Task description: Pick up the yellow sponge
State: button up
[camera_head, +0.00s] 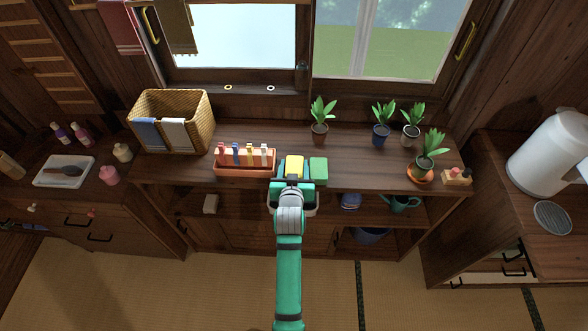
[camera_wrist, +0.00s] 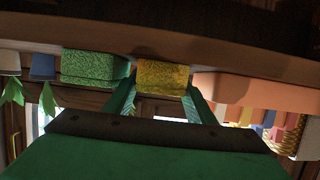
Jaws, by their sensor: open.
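The yellow sponge (camera_head: 295,164) is at the front edge of the wooden shelf top, left of a green sponge (camera_head: 319,169). My gripper (camera_head: 293,180) is open right at the front of the yellow sponge. In the wrist view, which looks upside down, the yellow sponge (camera_wrist: 162,74) shows between my two spread fingers (camera_wrist: 161,84), one on each side. I cannot tell whether either finger touches it. The green sponge (camera_wrist: 95,66) is close beside the left finger there. My gripper hides the lower front of the yellow sponge in the head view.
An orange-brown box (camera_head: 245,169) with upright pegs stands close left of the yellow sponge. Potted plants (camera_head: 320,132) stand behind and to the right. A wicker basket (camera_head: 190,104) is at the back left. The shelf top behind the sponges is mostly clear.

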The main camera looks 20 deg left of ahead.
aim_at(294, 166)
jog(key=c, duration=0.7)
jog(key=shift+c, duration=0.2)
jog(key=shift+d+r, duration=0.1)
jog(key=shift+r, duration=0.45)
notch_tip(294, 166, up, 2)
jog(key=shift+r, duration=0.2)
jog(key=s+r, duration=0.1)
jog(key=s+a+r, duration=0.1)
jog(key=s+r, duration=0.2)
jog(key=r, duration=0.1)
jog(key=shift+s+a+r, duration=0.1)
jog(key=shift+s+a, duration=0.05)
jog(key=shift+a, duration=0.25)
jog(key=s+a+r, duration=0.3)
jog(key=s+r, duration=0.1)
jog(key=s, duration=0.5)
jog(key=shift+r, duration=0.15)
